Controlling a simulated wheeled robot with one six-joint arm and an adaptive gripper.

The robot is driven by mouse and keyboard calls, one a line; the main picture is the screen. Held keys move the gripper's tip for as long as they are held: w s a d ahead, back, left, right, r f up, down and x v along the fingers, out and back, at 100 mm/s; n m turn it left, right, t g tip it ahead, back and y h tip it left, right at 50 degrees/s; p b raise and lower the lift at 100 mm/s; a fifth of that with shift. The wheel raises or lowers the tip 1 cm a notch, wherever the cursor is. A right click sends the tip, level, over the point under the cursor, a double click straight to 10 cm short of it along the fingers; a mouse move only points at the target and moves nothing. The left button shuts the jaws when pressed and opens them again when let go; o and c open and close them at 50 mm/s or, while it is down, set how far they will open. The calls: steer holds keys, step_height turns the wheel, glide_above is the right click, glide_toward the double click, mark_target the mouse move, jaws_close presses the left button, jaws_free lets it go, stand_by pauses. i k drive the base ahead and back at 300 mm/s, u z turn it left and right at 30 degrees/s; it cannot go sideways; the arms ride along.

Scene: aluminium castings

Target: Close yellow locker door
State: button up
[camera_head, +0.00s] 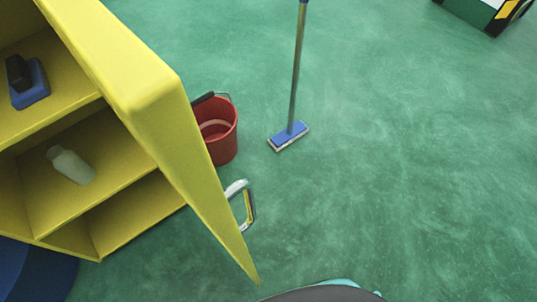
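The yellow locker (123,213) stands at the left of the head view, with its shelves showing. Its yellow door (200,184) is open and swung out toward the right, seen nearly edge-on. A silver handle (250,207) sticks out from the door's right-hand face, low down. A white bottle (70,165) lies or leans on the middle shelf, and a blue and black item (29,83) sits on the upper shelf. My gripper is not in view.
A red bucket (226,143) stands on the green floor behind the door. A blue-headed mop (288,136) stands right of it. A dark blue round object (35,271) is at the lower left.

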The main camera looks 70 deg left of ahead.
mark_target(150, 96)
steer(key=i, duration=1.2)
steer(key=u, duration=4.5)
steer(key=i, duration=0.5)
steer(key=u, duration=0.2)
steer(key=k, duration=0.9)
steer(key=z, duration=0.45)
